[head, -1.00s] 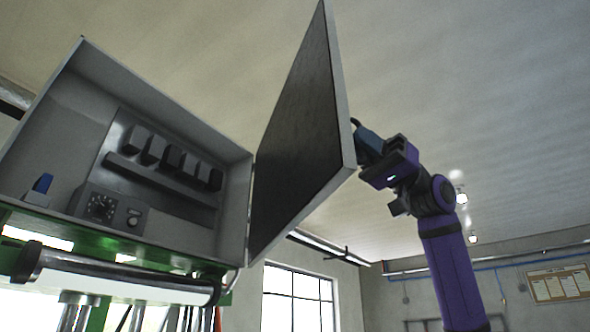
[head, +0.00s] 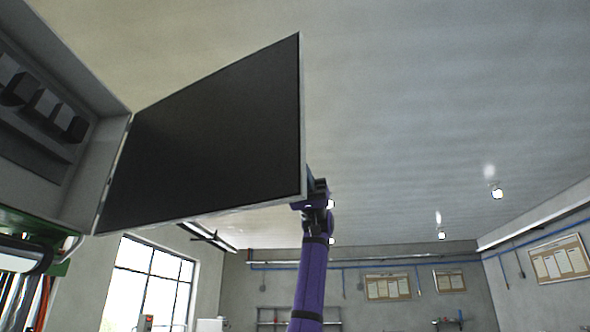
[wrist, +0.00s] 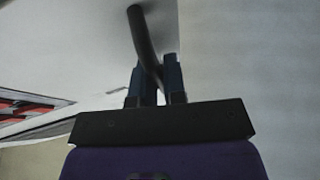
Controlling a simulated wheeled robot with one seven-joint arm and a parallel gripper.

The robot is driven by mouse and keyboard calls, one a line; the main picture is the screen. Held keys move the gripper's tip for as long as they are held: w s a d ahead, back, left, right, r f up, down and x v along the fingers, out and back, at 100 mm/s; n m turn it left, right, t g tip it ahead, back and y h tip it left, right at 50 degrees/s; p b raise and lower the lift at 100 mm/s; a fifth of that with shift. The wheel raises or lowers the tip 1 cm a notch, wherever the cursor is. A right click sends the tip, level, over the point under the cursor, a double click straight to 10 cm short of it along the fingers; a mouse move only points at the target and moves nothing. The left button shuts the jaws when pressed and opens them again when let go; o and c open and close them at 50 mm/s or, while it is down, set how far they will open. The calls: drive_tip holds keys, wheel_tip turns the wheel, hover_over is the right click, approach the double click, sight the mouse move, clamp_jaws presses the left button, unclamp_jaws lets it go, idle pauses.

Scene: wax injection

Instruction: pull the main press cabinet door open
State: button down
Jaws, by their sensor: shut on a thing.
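The main press cabinet door (head: 215,130) stands wide open in the head view, its dark inner face toward me, hinged at its left edge to the grey cabinet (head: 95,185). In the wrist view the door's pale outer face (wrist: 75,40) fills the upper left, with a dark curved handle (wrist: 142,35) on it. My gripper (wrist: 158,75) has its two blue fingers shut on the handle. In the head view my gripper is mostly hidden behind the door's lower right corner, with my purple arm below it.
Inside the cabinet is a row of dark blocks (head: 40,100). A green machine frame (head: 35,225) is under it. A window (head: 150,285) and notice boards (head: 388,287) are on the walls behind. The space right of the door is free.

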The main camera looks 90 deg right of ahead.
drive_tip(key=shift+d+r, duration=0.1)
drive_tip(key=shift+r, duration=0.05)
drive_tip(key=c, duration=1.2)
unclamp_jaws()
drive_tip(key=v, duration=1.1)
